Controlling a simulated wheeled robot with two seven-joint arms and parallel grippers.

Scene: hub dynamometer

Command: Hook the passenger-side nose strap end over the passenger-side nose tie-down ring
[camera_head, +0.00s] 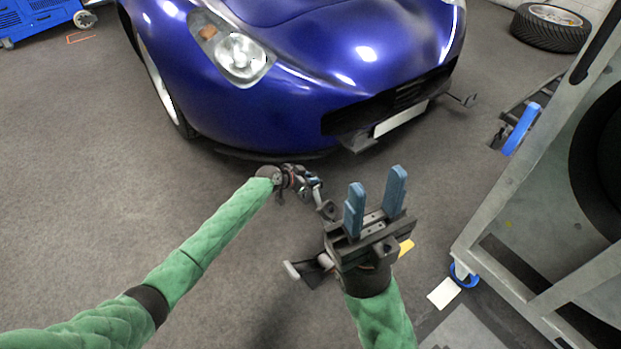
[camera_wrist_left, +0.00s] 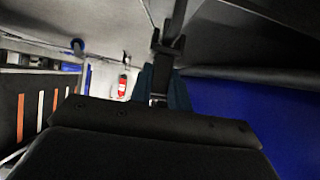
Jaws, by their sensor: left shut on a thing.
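My left gripper (camera_head: 318,192) is low in front of the blue car's nose. In the left wrist view its blue fingers (camera_wrist_left: 164,90) are shut on a dark strap end (camera_wrist_left: 160,62), and a black strap runs up from it. In the head view a small dark piece (camera_head: 327,210) shows at the left gripper's tip. My right gripper (camera_head: 375,200) is nearer the camera, with its two blue fingers apart and nothing between them. A dark fitting with a pale end (camera_head: 292,270) shows partly behind the right gripper. I cannot make out the nose tie-down ring for certain.
The blue car (camera_head: 330,70) fills the top middle, with a dark bracket (camera_head: 467,100) sticking out at its front right. A grey metal frame (camera_head: 500,200) with a wheel stands at right. A loose tire (camera_head: 550,25) lies at top right.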

